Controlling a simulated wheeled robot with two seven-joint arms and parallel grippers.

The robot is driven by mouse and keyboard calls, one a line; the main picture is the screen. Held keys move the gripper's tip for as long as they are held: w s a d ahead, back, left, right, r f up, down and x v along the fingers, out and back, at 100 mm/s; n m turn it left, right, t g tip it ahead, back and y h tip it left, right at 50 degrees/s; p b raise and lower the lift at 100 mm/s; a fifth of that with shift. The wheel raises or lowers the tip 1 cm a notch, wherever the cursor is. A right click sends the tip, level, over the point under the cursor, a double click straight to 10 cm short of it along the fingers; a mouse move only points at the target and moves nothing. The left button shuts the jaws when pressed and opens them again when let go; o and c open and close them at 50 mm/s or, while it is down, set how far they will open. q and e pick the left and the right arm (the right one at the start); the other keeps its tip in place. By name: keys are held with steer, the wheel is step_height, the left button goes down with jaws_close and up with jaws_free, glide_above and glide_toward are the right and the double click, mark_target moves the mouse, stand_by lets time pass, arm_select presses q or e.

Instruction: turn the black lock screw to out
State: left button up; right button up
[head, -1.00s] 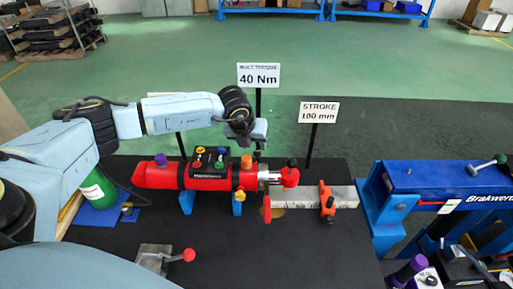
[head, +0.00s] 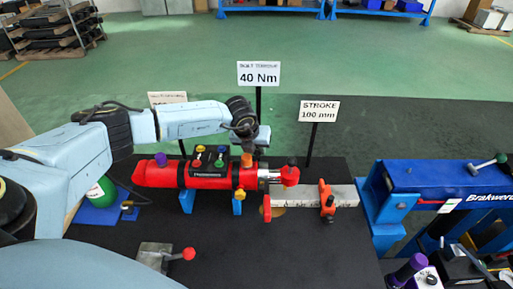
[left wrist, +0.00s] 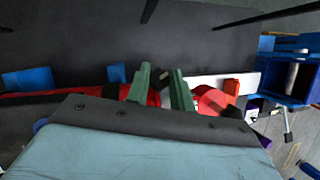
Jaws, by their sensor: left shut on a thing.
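A red cylinder tool (head: 160,174) lies level across the dark mat on blue supports. A silver section and a red end piece (head: 290,176) are at its right. My left gripper (head: 258,150) points down over the right part of the red tool, just right of an orange knob. In the left wrist view, its green fingers (left wrist: 162,88) are closed about a small dark part that looks like the black lock screw (left wrist: 162,75). The screw is mostly hidden by my gripper in the head view, so its turn cannot be read. My right gripper is not in view.
A pale bar (head: 290,209) with red-orange clamps lies right of the tool. A blue press (head: 435,178) stands further right. Signs (head: 259,74) on black posts rise behind the tool. The mat in front is mostly clear.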

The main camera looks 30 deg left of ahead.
arm_select(q)
jaws_close()
steer(key=shift+w+d+n+g+y, duration=0.1)
steer(key=shift+n+g+y, duration=0.2)
steer(key=shift+n+y, duration=0.25)
steer(key=shift+d+n+g+y, duration=0.15)
steer(key=shift+n+g+y, duration=0.25)
steer(key=shift+n+y, duration=0.5)
steer(key=shift+w+n+g+y+b, duration=0.15)
steer(key=shift+n+g+y+b, duration=0.7)
steer(key=shift+n+b, duration=0.35)
steer(key=shift+n+g+y+b, duration=0.5)
steer(key=shift+n+g+b, duration=0.2)
steer(key=shift+n, duration=0.15)
steer(key=o, duration=0.9)
jaws_free()
